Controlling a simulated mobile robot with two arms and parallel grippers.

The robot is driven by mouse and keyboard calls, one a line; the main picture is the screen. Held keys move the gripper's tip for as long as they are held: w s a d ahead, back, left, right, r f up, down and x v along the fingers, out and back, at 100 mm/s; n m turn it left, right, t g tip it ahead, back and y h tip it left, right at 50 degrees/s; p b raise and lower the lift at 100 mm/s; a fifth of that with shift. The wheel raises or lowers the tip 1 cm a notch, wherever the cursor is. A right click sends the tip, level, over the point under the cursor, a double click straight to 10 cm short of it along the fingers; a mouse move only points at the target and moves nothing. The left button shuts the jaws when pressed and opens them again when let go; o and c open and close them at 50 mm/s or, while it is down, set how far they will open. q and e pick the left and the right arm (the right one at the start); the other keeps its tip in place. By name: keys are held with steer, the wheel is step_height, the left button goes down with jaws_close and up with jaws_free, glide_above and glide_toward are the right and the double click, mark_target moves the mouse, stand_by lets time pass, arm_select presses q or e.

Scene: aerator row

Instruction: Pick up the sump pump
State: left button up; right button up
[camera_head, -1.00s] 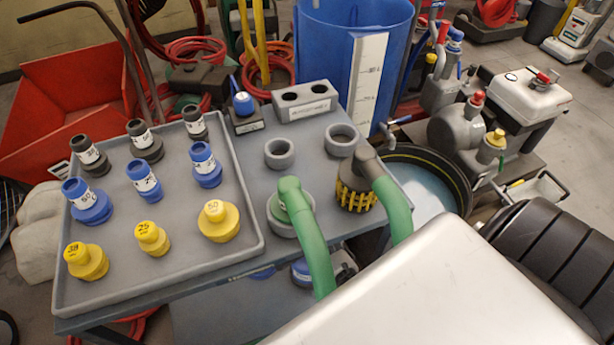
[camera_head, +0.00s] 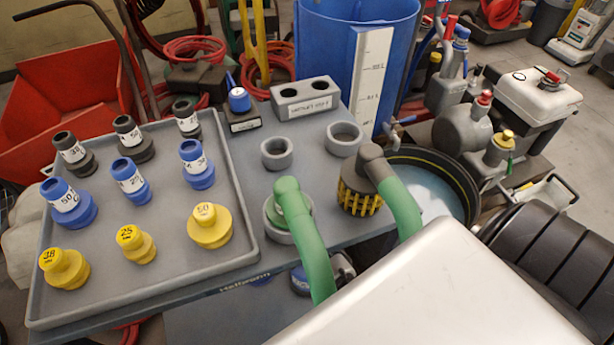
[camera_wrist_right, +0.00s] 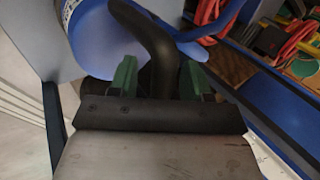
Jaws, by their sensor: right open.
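My right gripper (camera_wrist_right: 158,80) shows in the right wrist view, its two green fingers apart. A dark curved pipe (camera_wrist_right: 160,45) stands between and just beyond the fingers; I cannot tell whether they touch it. Beside it on the left is a blue rounded body (camera_wrist_right: 100,35) with a white label, which looks like the sump pump. In the head view, a blue item (camera_head: 300,280) shows partly under the bench top's front edge; I cannot tell whether it is the same thing. Neither gripper shows in the head view.
A grey tray (camera_head: 95,300) of black, blue and yellow fittings covers the bench's left side. A green hose (camera_head: 310,250) and a black-and-yellow strainer (camera_head: 355,192) stand to its right.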

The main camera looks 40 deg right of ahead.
jaws_close()
stand_by(1.2)
steer(key=shift+w+r, duration=0.1)
